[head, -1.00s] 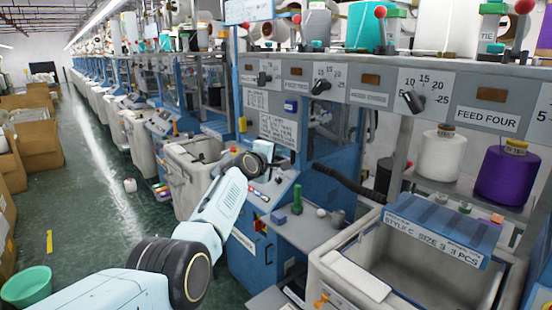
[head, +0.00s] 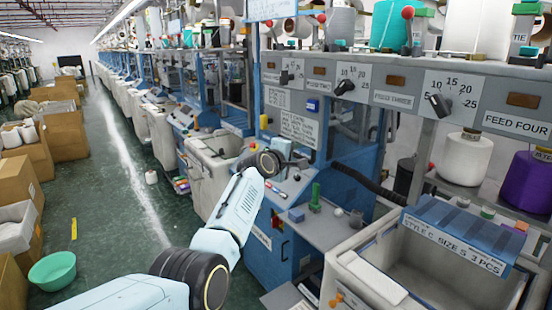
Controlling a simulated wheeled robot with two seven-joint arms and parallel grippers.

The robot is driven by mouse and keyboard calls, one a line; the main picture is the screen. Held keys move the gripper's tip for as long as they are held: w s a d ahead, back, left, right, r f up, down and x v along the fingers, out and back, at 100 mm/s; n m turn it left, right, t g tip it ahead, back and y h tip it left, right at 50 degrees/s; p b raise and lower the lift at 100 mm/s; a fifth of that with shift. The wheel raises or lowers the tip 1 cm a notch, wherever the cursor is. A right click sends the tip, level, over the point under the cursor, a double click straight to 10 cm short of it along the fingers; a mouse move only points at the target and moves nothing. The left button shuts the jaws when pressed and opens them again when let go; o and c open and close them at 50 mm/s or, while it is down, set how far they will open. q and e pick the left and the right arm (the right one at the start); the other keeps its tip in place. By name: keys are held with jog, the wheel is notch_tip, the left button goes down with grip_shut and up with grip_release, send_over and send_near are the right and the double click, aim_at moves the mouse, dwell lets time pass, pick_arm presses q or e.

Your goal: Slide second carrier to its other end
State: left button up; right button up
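My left arm reaches in from the lower left. Its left gripper (head: 284,147) is at the blue knitting machine's control panel, just past the dark wrist joint. The fingers are small and partly hidden, so I cannot tell whether they are open or shut, or whether they touch anything. I cannot make out a carrier or its rail. The grey panel above carries black pointer knobs; one knob (head: 345,87) is above the label FEED TWO or FEED THREE side, and another (head: 440,104) is beside FEED FOUR. My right gripper is not in view.
A grey bin (head: 350,268) with a blue cover labelled STYLE C stands at lower right. A small shelf (head: 318,228) holds a green peg. Yarn cones, white (head: 462,160) and purple (head: 530,182), stand at right. A green basin (head: 52,270) sits on the aisle floor, which is otherwise mostly clear.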

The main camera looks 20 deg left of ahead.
pick_arm(q)
jog(key=shift+v, duration=0.9)
jog(key=v, duration=1)
jog(key=shift+w+r, duration=0.1)
jog(key=shift+r, duration=0.05)
jog(key=s+d+f+m+g+y+b, duration=0.1)
jog(key=s+f+m+g+b, duration=0.15)
jog(key=f, duration=1.05)
jog(key=s+f+m+g+b, duration=0.1)
jog(key=s+f, duration=0.2)
jog(key=f, duration=1.1)
jog(key=s+d+f+m+g+y+b, duration=0.1)
jog(key=s+f+m+g+b, duration=0.15)
jog(key=f, duration=1.05)
jog(key=s+f+m+g+b, duration=0.2)
jog(key=s+f, duration=0.9)
jog(key=f, duration=0.5)
jog(key=s+f+m+g+b, duration=0.3)
jog(key=s+f+m, duration=0.2)
jog(key=s+f, duration=1.3)
jog(key=s+f+m+g+b, duration=0.1)
jog(key=s+f, duration=0.3)
jog(key=s, duration=0.9)
jog(key=s+f+m+g+b, duration=0.1)
jog(key=s+f+m+g, duration=0.1)
jog(key=s, duration=1.2)
jog(key=shift+s+a+f+m+g+y, duration=0.15)
jog(key=shift+a+f+m+g+y, duration=0.3)
jog(key=shift+f+m, duration=0.5)
